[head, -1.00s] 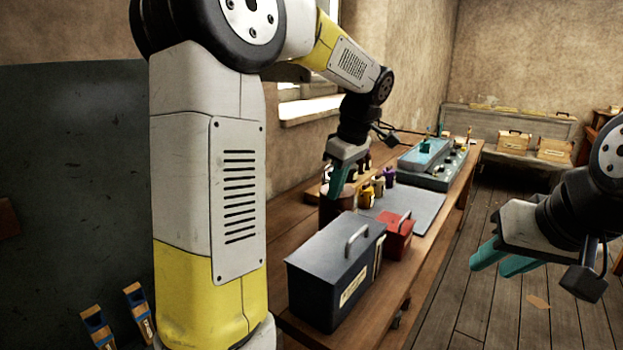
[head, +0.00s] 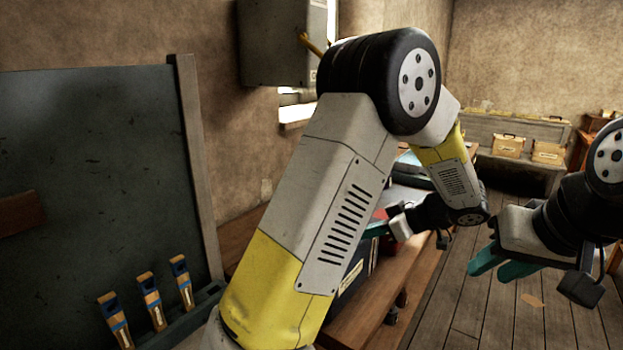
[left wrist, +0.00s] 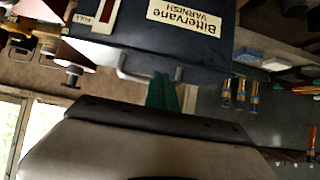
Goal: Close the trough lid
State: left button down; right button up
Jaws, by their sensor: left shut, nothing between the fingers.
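My left gripper (head: 374,229) is shut and empty, low over the bench beside the dark box, partly hidden by my own arm. In the left wrist view its teal fingers (left wrist: 163,93) are pressed together, by the grey handle of the dark box (left wrist: 228,42) labelled "Bittervane Varnish"; I cannot tell if they touch it. My right gripper (head: 498,266) is open and empty above the floor at right. A teal-topped machine (head: 408,163) shows only partly behind my left arm.
The wooden bench (head: 368,318) runs along the wall, mostly covered by my left arm. Several blue-and-tan brushes (head: 150,298) stand in a rack below the dark board (head: 90,170). Small wooden boxes (head: 508,146) sit on a far bench. The floor at right is largely clear.

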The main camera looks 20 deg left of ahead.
aim_at(359, 247)
pick_arm(q)
jog(key=shift+s+d+f, duration=0.1)
jog(key=shift+d+f, duration=0.1)
jog(key=shift+f, duration=0.55)
jog(key=shift+s+d+f, duration=0.1)
jog(key=shift+d+f, duration=0.05)
jog(key=shift+f, duration=0.55)
jog(key=shift+f, duration=0.15)
